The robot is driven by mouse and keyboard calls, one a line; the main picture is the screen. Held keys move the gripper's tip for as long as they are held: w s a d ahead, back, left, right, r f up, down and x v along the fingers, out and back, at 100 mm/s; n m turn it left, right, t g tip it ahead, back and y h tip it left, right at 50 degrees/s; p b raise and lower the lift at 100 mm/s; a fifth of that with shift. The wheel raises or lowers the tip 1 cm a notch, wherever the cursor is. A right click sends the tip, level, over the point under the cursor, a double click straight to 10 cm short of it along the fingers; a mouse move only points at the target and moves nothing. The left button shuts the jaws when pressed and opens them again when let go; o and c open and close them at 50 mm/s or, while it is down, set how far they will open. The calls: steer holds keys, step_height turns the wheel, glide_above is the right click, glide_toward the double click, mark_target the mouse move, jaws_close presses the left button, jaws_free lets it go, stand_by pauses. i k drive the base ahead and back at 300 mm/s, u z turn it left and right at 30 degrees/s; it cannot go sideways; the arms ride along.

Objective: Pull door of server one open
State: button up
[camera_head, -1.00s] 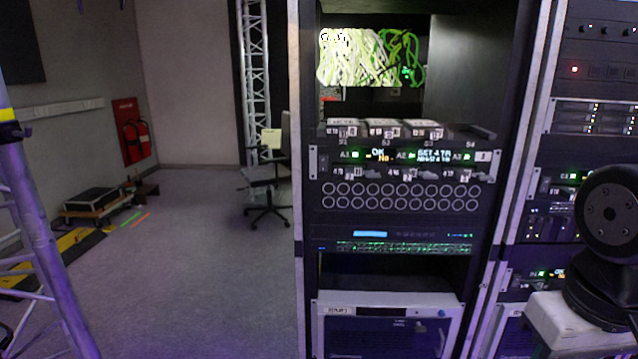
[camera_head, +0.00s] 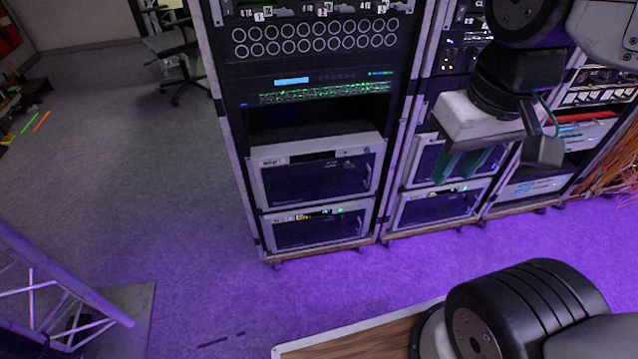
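Two light-framed server units with dark fronts sit low in the middle rack. The upper unit (camera_head: 318,180) has a small label at its top left, too blurred to read surely; the lower one (camera_head: 320,228) is just below it. Both fronts look shut. I cannot tell from the labels which is server one. My gripper (camera_head: 470,165) hangs from a pale block at the upper right, in front of the neighbouring rack. Its teal fingers point down and look apart, with nothing seen between them. It is right of both units and touches neither.
A second rack with similar units (camera_head: 438,208) stands right of the middle rack. Orange cables (camera_head: 612,165) hang at the far right. A truss leg (camera_head: 65,270) stands at lower left, an office chair (camera_head: 172,50) at the back. The floor before the racks is clear.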

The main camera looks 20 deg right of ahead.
mark_target(288, 185)
steer(key=z, duration=0.05)
steer(key=k, duration=1.2)
steer(key=u, duration=0.95)
steer(key=i, duration=1.35)
steer(key=z, duration=0.55)
